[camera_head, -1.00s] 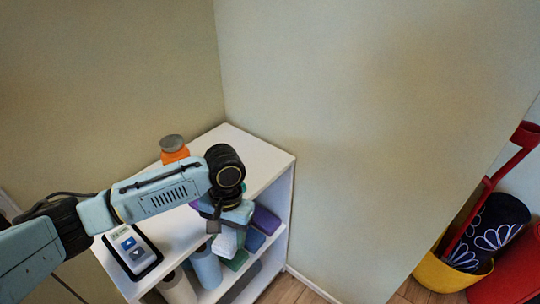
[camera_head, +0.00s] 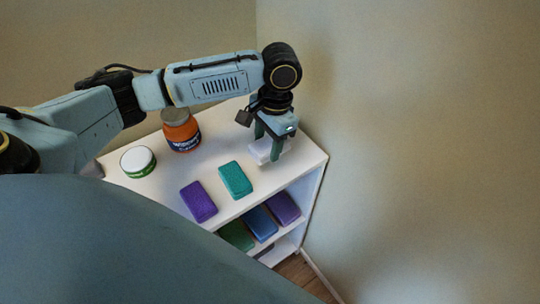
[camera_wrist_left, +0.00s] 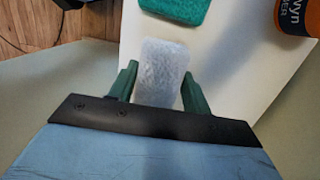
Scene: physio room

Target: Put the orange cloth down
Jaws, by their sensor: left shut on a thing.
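I see no orange cloth in these views. My left gripper (camera_head: 272,148) is shut on a white, fuzzy-textured block (camera_head: 259,150) at the right end of the white shelf unit's top (camera_head: 150,192). In the left wrist view the white block (camera_wrist_left: 160,70) sits between the two green fingers of the gripper (camera_wrist_left: 158,85). The block is at or just above the top; I cannot tell whether it touches. A teal block (camera_head: 235,180) and a purple block (camera_head: 198,202) lie on the top in front of it. My right gripper is not in view.
An orange jar with a grey lid (camera_head: 181,130) and a white-lidded tub (camera_head: 138,161) stand on the top, left of the gripper. Green, blue (camera_head: 259,223) and purple blocks lie on the shelf below. A plain wall (camera_head: 420,130) rises close on the right.

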